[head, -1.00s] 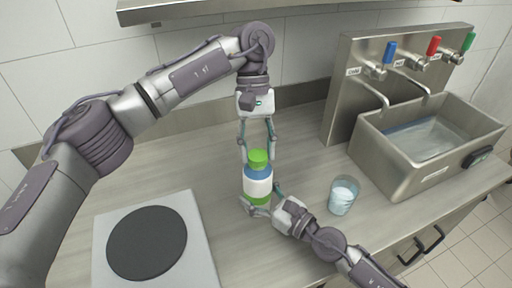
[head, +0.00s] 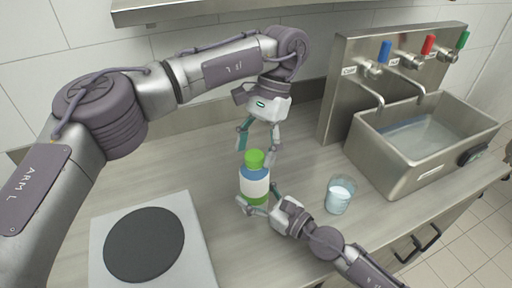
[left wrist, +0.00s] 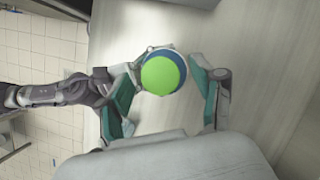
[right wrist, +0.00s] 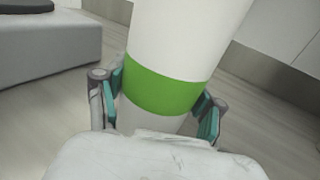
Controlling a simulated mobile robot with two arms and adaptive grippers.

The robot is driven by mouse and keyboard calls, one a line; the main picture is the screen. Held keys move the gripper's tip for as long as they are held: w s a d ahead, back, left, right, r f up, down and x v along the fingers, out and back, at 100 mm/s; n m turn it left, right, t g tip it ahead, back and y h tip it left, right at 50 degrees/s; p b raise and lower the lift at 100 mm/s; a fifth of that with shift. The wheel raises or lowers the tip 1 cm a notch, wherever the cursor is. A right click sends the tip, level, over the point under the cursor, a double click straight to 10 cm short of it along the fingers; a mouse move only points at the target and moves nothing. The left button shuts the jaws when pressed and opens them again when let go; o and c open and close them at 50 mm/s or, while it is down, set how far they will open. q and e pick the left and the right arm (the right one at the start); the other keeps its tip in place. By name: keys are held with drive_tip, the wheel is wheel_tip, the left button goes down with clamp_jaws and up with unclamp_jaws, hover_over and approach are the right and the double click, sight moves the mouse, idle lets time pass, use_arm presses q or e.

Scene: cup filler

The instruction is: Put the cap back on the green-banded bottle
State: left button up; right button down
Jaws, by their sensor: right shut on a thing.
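The green-banded bottle (head: 255,187) stands upright on the counter, white with a blue shoulder. The green cap (head: 254,158) sits on its top. In the left wrist view the cap (left wrist: 163,72) shows from above as a green disc with a blue and white edge around it. My left gripper (head: 256,153) is open above and behind the cap, its fingers apart and clear of it. My right gripper (head: 258,200) is shut on the bottle's lower part. In the right wrist view its fingers are either side of the green band (right wrist: 163,90).
A glass of pale liquid (head: 340,196) stands right of the bottle, close to my right gripper. A metal sink (head: 420,165) with coloured taps is at the right. A hotplate (head: 150,245) is at the front left. The counter behind the bottle is clear.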

use_arm(q)
drive_tip(key=shift+r, duration=2.25)
drive_tip(key=shift+c, duration=0.5)
